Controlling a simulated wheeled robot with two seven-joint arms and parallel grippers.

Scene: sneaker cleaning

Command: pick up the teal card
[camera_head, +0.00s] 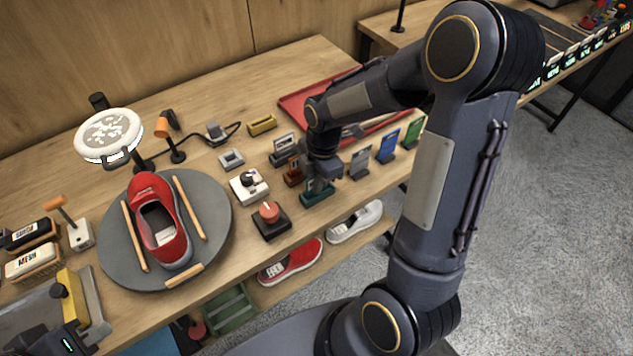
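A dark teal piece (316,196), which looks like the teal card in or on a low holder, is near the front edge of the wooden bench. My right gripper (320,182) points down directly over it, and its fingers hide the upper part. I cannot tell whether the fingers touch the card or have closed on it.
A grey card (360,162), a blue card (388,146) and a green card (412,132) stand to the right. A black block with a red knob (269,214) is close on the left. A red shoe (160,225) lies on a round grey turntable (218,205). A red tray (300,103) is behind.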

